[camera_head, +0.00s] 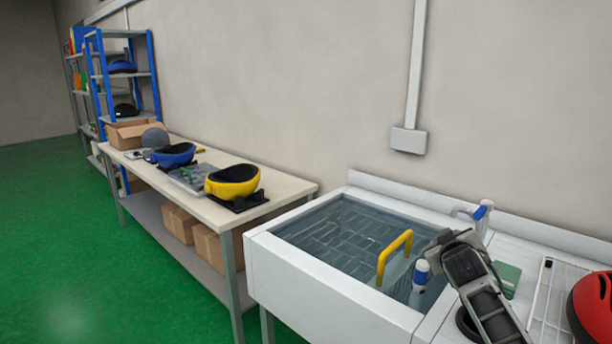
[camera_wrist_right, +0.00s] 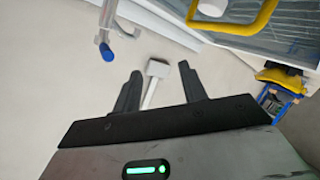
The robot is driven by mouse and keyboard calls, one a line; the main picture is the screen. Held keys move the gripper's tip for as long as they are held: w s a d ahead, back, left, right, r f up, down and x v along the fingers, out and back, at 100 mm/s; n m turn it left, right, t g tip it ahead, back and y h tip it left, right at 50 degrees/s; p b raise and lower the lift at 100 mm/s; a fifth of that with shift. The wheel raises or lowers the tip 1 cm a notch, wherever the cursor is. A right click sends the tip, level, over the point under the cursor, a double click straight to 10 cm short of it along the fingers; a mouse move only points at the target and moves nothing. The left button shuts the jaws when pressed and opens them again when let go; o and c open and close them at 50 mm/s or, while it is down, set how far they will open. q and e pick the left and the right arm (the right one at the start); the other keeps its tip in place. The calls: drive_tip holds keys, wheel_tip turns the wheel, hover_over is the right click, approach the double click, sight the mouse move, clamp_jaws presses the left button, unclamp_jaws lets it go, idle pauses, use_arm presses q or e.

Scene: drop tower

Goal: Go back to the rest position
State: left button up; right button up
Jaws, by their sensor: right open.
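My right arm comes in from the lower right in the head view. Its gripper (camera_head: 452,240) is raised over the right end of the water-filled sink (camera_head: 262,247). In the right wrist view the two dark fingers of this gripper (camera_wrist_right: 160,88) are spread apart with nothing between them. My left gripper and arm are not in view.
A yellow handle (camera_head: 396,255) and a blue-and-white bottle-like item (camera_head: 420,273) stand near my right gripper. A tap with a blue tip (camera_head: 481,211), a wire rack (camera_head: 548,300) and a red helmet (camera_head: 595,305) are close by. A table (camera_head: 285,189) with helmets stands left.

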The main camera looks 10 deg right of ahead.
drive_tip(key=w+a+r+t+y, duration=0.2)
drive_tip(key=a+r+t+y, duration=0.1)
drive_tip(key=a+r, duration=0.15)
drive_tip(key=s+a+f+y, duration=0.1)
drive_tip(key=s+a+f, duration=0.1)
drive_tip(key=f, duration=0.2)
drive_tip(key=s+a+f+y, duration=0.1)
drive_tip(key=s+a+f, duration=0.1)
drive_tip(key=f, duration=0.2)
drive_tip(key=s+a+f+n, duration=0.1)
drive_tip(key=s+a+f, duration=0.1)
drive_tip(key=f, duration=0.2)
drive_tip(key=shift+s+a+g+y, duration=0.25)
drive_tip(key=shift+s+g+y, duration=0.1)
drive_tip(key=shift+g+y, duration=0.05)
drive_tip(key=s+a+f+g+y, duration=0.1)
drive_tip(key=s+a+f, duration=0.3)
drive_tip(key=s, duration=0.6)
drive_tip(key=s+a+f+g+y, duration=0.1)
drive_tip(key=s+a+f, duration=0.4)
drive_tip(key=s, duration=0.6)
drive_tip(key=s+a+f+g, duration=0.3)
drive_tip(key=s+a+f, duration=0.1)
drive_tip(key=s+f, duration=0.4)
drive_tip(key=s, duration=0.2)
drive_tip(key=shift+s+a+f+m+g+y, duration=0.15)
drive_tip(key=shift+s+f+m+g+y, duration=0.15)
drive_tip(key=shift+s+m+y, duration=0.1)
